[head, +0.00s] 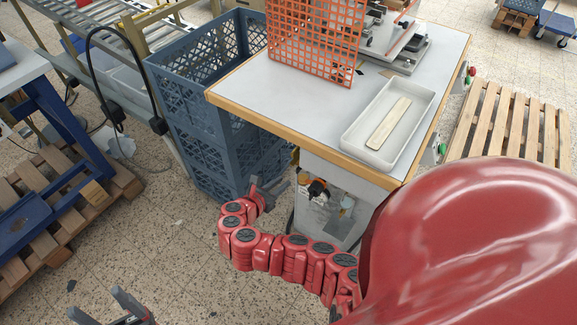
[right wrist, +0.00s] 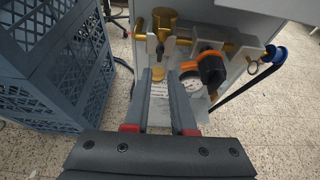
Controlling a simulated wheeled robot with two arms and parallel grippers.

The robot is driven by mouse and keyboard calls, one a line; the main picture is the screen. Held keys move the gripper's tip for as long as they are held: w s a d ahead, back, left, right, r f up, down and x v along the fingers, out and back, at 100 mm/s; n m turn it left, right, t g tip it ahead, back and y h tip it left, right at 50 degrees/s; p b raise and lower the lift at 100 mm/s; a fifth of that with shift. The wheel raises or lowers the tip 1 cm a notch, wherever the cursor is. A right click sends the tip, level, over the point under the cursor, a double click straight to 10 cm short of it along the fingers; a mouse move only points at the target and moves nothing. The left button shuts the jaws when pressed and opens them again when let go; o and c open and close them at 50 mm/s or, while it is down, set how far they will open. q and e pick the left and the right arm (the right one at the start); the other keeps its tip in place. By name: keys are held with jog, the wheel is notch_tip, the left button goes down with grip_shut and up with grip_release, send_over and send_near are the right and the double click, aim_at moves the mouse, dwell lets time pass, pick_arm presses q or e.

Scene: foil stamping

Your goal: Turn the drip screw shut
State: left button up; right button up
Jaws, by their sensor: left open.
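A filter unit hangs under the table with a brass body (right wrist: 163,22) on a brass pipe. A small round brass knob (right wrist: 158,73), which looks like the drip screw, shows below it in the right wrist view. My right gripper (right wrist: 160,78) reaches toward it, with a visible gap between the fingers and the knob at their tips. Whether the fingers touch or grip it I cannot tell. In the head view my right gripper (head: 268,192) is at the table's lower front side. My left gripper (head: 100,306) is open and empty at the bottom left, over the floor.
An orange-handled valve (right wrist: 207,68) and a pressure gauge (right wrist: 191,83) sit just right of the knob. A blue crate (head: 190,130) stands close to the left. The table (head: 290,100) overhangs the unit and carries a white tray (head: 414,131) and an orange grid (head: 312,40).

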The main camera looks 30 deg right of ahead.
jog(key=p+v, duration=0.5)
jog(key=v, duration=0.4)
